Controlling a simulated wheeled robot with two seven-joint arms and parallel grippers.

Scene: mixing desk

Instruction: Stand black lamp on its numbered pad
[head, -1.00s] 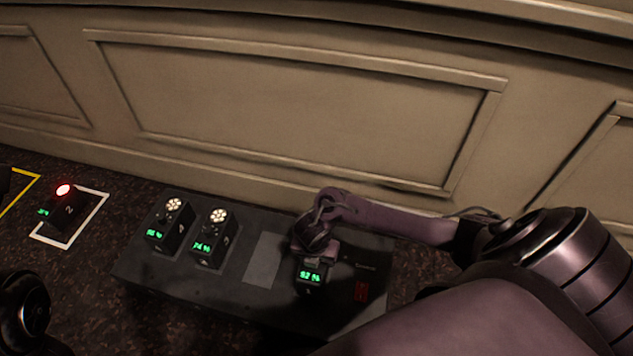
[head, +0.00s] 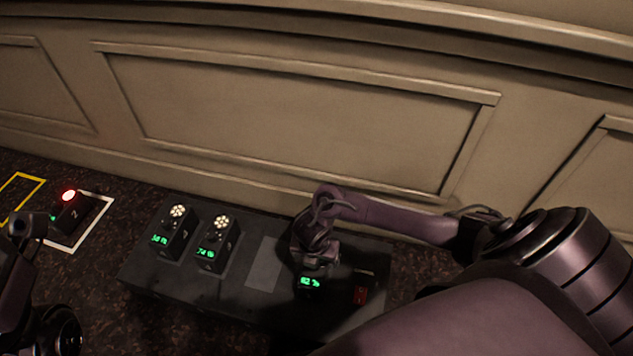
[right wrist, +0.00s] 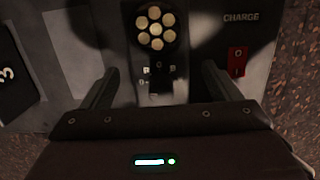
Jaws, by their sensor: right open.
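A black lamp with a green 82 % readout (head: 310,282) stands on the dark charging board (head: 140,280). My right gripper (head: 312,268) is right over it and hides most of it. In the right wrist view the lamp's round cluster of pale LEDs (right wrist: 155,28) shows between and beyond the two open fingers (right wrist: 162,88), with gaps at both sides. Another black lamp (head: 72,213), marked 2 and lit red, stands on a white-outlined pad (head: 84,241) at the left. My left gripper (head: 30,228) is partly in view at the left edge; its jaws are unclear.
Two more black lamps, at 58 % or so (head: 175,240) and 74 % (head: 216,250), stand on the board with lit LEDs. A bare grey slot (head: 263,264) lies beside my right gripper. A red switch (head: 360,294) is at its right. A yellow-outlined pad (head: 38,184) and panelled wall are behind.

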